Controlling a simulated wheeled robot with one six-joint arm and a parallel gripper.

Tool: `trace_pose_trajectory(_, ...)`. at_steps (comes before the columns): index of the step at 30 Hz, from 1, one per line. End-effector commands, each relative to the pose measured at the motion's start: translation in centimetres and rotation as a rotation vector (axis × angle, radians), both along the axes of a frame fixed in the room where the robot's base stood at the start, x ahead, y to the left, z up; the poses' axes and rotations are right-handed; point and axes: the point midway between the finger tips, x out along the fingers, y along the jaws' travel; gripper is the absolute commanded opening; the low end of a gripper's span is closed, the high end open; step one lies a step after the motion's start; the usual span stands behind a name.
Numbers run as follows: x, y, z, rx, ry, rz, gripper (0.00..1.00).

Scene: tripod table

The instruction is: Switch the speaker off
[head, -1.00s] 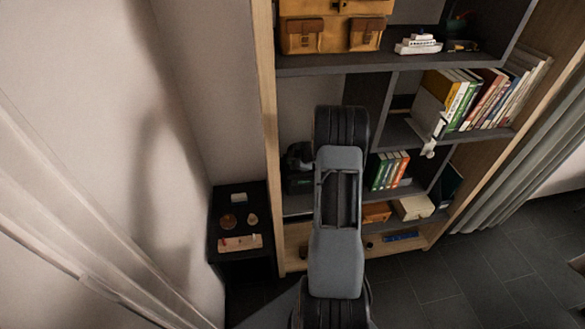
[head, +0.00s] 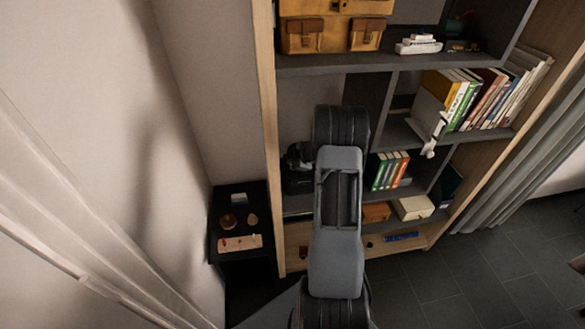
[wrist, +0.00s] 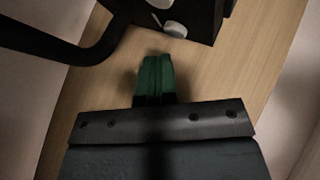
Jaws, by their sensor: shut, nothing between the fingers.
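In the wrist view my gripper (wrist: 155,75) has its green fingers together, with nothing between them. Just beyond the fingertips is a black object (wrist: 205,12) with a pale round knob (wrist: 175,29) on its near edge, cut off by the top of the picture. This may be the speaker, but I cannot tell for sure. The fingertips look apart from the knob. In the head view a black object (head: 297,160) sits in the left shelf compartment, partly hidden by my arm. My gripper is hidden there.
A dark curved bar (wrist: 60,45) lies left of the fingers in the wrist view, over a wooden surface (wrist: 250,70). The shelf (head: 268,130) holds books (head: 480,95) and a bag (head: 335,28). A small black side table (head: 225,258) with several items stands left.

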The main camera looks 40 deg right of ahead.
Motion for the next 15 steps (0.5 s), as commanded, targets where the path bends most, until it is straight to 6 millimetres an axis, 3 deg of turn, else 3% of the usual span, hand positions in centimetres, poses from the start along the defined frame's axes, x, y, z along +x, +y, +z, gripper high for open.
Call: trace_pose_trajectory(15, 0.00, 0.01, -0.84, 0.000, 0.000, 0.000, 0.00)
